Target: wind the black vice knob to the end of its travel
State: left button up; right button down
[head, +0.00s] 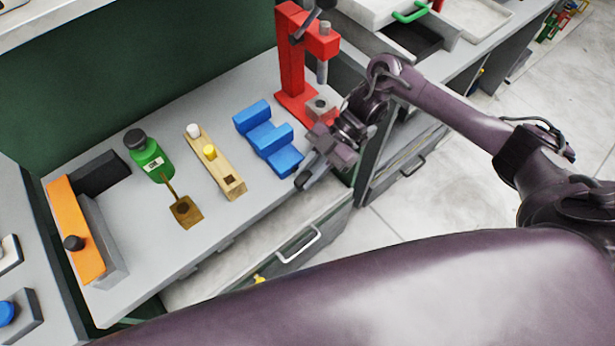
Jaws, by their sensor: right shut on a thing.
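A red drill press (292,55) stands at the back right of the grey bench. A small grey vice (319,106) sits on its red base. My right gripper (318,146) is at the front of the vice, beside the press base. It is shut on the black vice knob, which the fingers and wrist hide almost wholly. How far the knob is wound cannot be seen. My left gripper is not in view.
A blue stepped block (268,138) lies close left of my right gripper. Further left are a wooden strip with pegs (215,160), a green bottle (150,158), a brown holder (186,211) and an orange-faced block (75,232) with a dark knob.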

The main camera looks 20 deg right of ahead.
jog(key=shift+y, duration=0.3)
jog(key=c, duration=1.2)
grip_release()
jog(key=shift+c, duration=0.2)
